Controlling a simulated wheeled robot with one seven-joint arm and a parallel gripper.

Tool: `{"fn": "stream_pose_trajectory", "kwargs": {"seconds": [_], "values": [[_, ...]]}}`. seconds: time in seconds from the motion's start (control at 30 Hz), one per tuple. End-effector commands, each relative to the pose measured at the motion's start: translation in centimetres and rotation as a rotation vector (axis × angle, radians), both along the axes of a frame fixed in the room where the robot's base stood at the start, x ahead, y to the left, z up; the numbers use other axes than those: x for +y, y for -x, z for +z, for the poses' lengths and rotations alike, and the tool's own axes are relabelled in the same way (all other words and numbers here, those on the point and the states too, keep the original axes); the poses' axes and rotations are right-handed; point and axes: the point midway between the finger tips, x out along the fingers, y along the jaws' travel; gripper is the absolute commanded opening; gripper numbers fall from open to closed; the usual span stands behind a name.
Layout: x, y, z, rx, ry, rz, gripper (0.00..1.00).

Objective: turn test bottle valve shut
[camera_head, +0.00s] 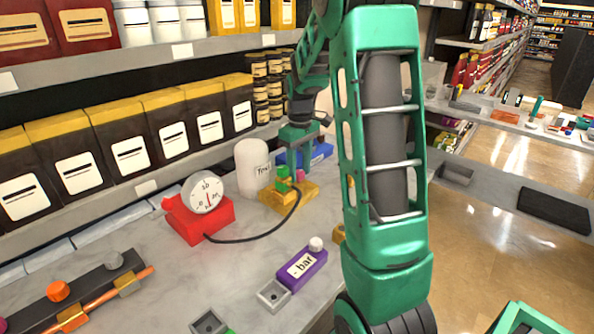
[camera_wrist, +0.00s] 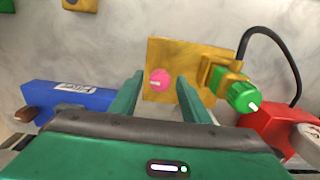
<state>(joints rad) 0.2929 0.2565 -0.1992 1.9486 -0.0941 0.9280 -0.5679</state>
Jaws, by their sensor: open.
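On the block are a green valve part (camera_head: 283,177) and a small pink knob (camera_head: 300,175). In the wrist view the yellow block (camera_wrist: 190,58) carries the round pink knob (camera_wrist: 160,80) and, at its right, a green knob with a white mark (camera_wrist: 241,95). My gripper (camera_head: 299,165) is over the block. In the wrist view my gripper (camera_wrist: 159,85) is open and empty, with the pink knob seen between its fingers. I cannot tell whether they touch it. The bottle is not clear there.
A red gauge base (camera_head: 205,222) with a round dial joins the block by a black hose (camera_head: 262,238). Shelves of boxes line the back.

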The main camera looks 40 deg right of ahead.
Motion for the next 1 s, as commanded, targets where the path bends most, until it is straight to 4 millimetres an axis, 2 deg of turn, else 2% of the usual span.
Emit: {"fn": "stream_pose_trajectory", "kwargs": {"seconds": [0.23,0.27,0.4,0.43,0.77,1.0], "values": [[0.00,0.01,-0.09,0.000,0.000,0.000,0.42],[0.00,0.01,-0.09,0.000,0.000,0.000,0.40],[-0.01,0.01,-0.08,0.000,0.000,0.000,0.07],[-0.01,0.01,-0.08,0.000,0.000,0.000,0.01],[0.00,0.01,-0.06,0.000,0.000,-0.032,0.01],[0.02,0.00,-0.05,0.000,0.000,-0.160,0.01]]}}
